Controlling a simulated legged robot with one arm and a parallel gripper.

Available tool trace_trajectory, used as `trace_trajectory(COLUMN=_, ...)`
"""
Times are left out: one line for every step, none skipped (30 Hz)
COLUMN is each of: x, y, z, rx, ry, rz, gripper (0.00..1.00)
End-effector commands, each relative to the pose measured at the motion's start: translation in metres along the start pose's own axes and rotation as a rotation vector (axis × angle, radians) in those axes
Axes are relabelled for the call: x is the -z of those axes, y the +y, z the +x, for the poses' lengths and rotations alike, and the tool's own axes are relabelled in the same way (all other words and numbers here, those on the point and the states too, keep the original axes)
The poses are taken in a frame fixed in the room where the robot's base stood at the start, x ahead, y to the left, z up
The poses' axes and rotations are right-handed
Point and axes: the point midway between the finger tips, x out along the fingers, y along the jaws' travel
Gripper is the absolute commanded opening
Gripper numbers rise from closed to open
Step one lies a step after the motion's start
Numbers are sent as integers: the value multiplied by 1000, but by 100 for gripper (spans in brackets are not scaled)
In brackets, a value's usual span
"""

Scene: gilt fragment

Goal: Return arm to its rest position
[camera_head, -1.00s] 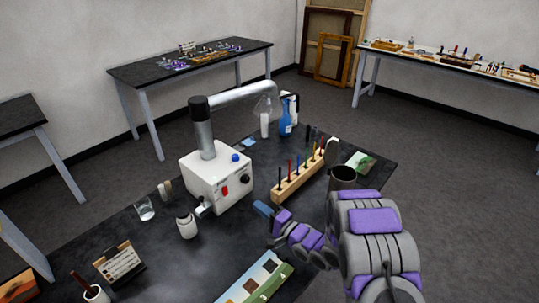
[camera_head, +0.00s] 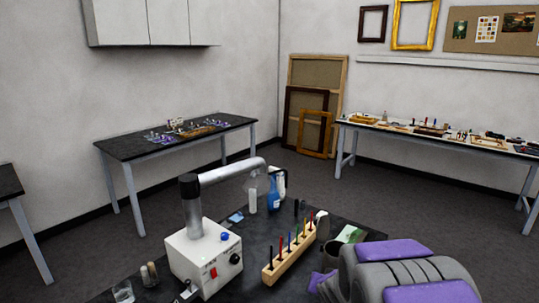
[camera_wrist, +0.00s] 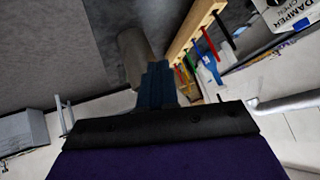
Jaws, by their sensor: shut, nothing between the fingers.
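My arm, purple and grey, fills the lower right of the head view, and my gripper is hidden there behind it. In the wrist view my gripper (camera_wrist: 157,84) shows as blue fingers shut together with nothing between them. Beyond the fingers are a grey-brown cup (camera_wrist: 133,45) and a wooden rack (camera_wrist: 193,28) with coloured tools, apart from the fingers as far as I can tell. The same rack (camera_head: 289,262) stands on the dark table in the head view, left of my arm.
A white fume extractor box (camera_head: 203,258) with a grey pipe stands on the near table. A blue bottle (camera_head: 273,196) is behind it. Two further tables, a left one (camera_head: 150,146) and a right one (camera_head: 450,145), stand by the walls. Open floor lies between.

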Motion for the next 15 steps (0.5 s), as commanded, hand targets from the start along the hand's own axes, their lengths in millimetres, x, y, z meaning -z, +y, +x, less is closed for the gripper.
trace_trajectory(x=-1, y=12, z=-20, rx=-49, ry=-22, rz=-17, gripper=0)
trace_trajectory(x=-5, y=20, z=-31, rx=-79, ry=-43, rz=-29, gripper=0)
trace_trajectory(x=-12, y=29, z=-45, rx=-117, ry=-75, rz=-46, gripper=0)
trace_trajectory(x=-17, y=37, z=-57, rx=-144, ry=-101, rz=-56, gripper=0)
trace_trajectory(x=-22, y=43, z=-68, rx=-167, ry=-128, rz=-67, gripper=0)
trace_trajectory(x=-31, y=51, z=-83, rx=-196, ry=-166, rz=-79, gripper=0)
trace_trajectory(x=-38, y=57, z=-96, rx=-216, ry=-197, rz=-90, gripper=0)
trace_trajectory(x=-45, y=61, z=-107, rx=-233, ry=-227, rz=-100, gripper=0)
trace_trajectory(x=-56, y=66, z=-123, rx=-252, ry=-271, rz=-115, gripper=0)
trace_trajectory(x=-64, y=69, z=-136, rx=-266, ry=-305, rz=-124, gripper=0)
trace_trajectory(x=-73, y=71, z=-148, rx=-276, ry=-339, rz=-135, gripper=0)
trace_trajectory(x=-86, y=74, z=-165, rx=-287, ry=-387, rz=-151, gripper=0)
trace_trajectory(x=-97, y=75, z=-178, rx=-293, ry=-425, rz=-161, gripper=0)
trace_trajectory(x=-107, y=75, z=-190, rx=-296, ry=-463, rz=-174, gripper=0)
trace_trajectory(x=-121, y=77, z=-208, rx=-296, ry=-514, rz=-189, gripper=0)
